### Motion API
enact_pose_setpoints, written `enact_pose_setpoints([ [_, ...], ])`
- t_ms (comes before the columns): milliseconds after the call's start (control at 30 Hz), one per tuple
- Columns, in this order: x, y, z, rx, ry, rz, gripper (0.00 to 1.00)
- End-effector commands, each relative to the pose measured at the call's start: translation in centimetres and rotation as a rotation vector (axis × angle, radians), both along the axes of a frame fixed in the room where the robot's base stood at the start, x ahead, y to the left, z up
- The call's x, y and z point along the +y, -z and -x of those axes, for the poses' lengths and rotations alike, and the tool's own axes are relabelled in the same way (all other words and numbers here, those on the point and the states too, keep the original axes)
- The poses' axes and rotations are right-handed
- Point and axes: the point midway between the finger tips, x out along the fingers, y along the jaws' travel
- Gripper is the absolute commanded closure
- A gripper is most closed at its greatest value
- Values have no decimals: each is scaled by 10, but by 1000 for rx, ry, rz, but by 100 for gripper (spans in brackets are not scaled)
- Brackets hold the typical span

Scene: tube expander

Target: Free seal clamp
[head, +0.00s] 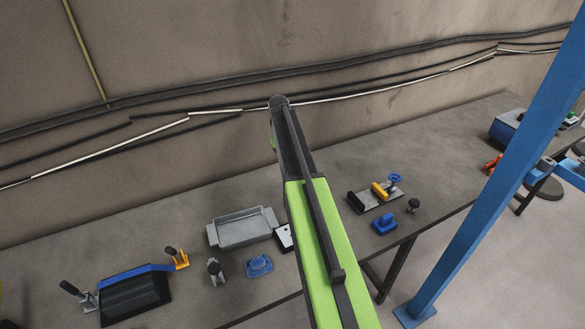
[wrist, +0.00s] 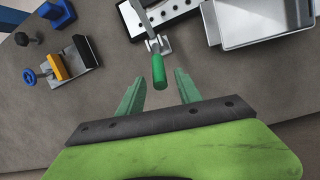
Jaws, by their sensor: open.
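In the wrist view a toggle clamp with a green handle (wrist: 159,71) is mounted on a pale plate with dark holes (wrist: 178,8). I take it to be the seal clamp. Its metal lever runs up from the handle and out of the picture. My gripper (wrist: 160,77) is open, one green finger on each side of the handle's lower end, with gaps showing on both sides. Whether the fingers are level with the handle in height is unclear. In the head view my arm hides the clamp; only part of its white plate (head: 284,238) shows.
A grey tray (head: 242,230) stands beside the plate. A fixture with a yellow block and blue knob (head: 376,194) and a blue block (head: 384,223) lie right of my arm. A black fixture with an orange-based clamp (head: 136,294) is at the left. A wall backs the bench.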

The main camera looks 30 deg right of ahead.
Motion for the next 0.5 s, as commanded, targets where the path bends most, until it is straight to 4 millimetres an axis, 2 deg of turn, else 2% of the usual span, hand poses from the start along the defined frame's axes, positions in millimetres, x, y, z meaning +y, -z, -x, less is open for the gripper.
enact_pose_setpoints([
  [33, 0, -22, -4, 0, 0, 0, 59],
  [500, 5, -126, -35, 0, 1, -2, 59],
])
